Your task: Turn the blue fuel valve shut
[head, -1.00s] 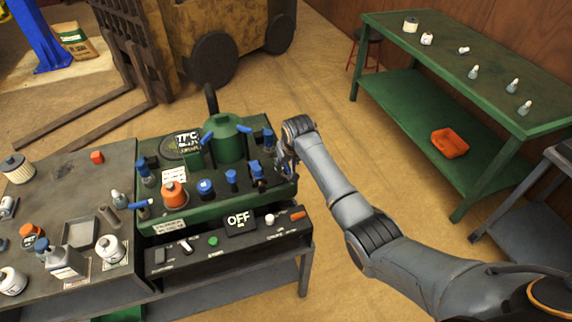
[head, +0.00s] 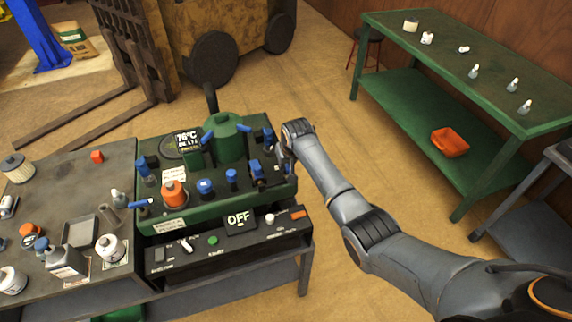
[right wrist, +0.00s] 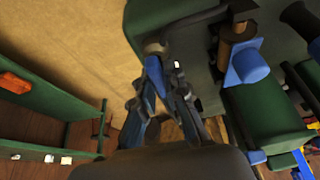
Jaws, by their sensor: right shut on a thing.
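A green machine deck (head: 215,205) bears a green tank (head: 225,148) and several blue-topped parts. A blue valve lever (head: 268,139) stands at the deck's right edge. My right gripper (head: 281,158) is beside it, mostly hidden behind my wrist and dark against the deck. In the right wrist view, my right gripper (right wrist: 172,75) is shut on a slim blue lever (right wrist: 152,82), which runs from a round pivot at the deck's edge. I cannot tell the lever's exact angle. My left gripper is not in view.
A blue cap (right wrist: 248,64) on a brown stem stands close beside the right gripper. A black panel (head: 240,218) reading OFF is at the front. A grey table (head: 95,165) with bottles stands left. A green workbench (head: 470,85) stands right, across clear floor.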

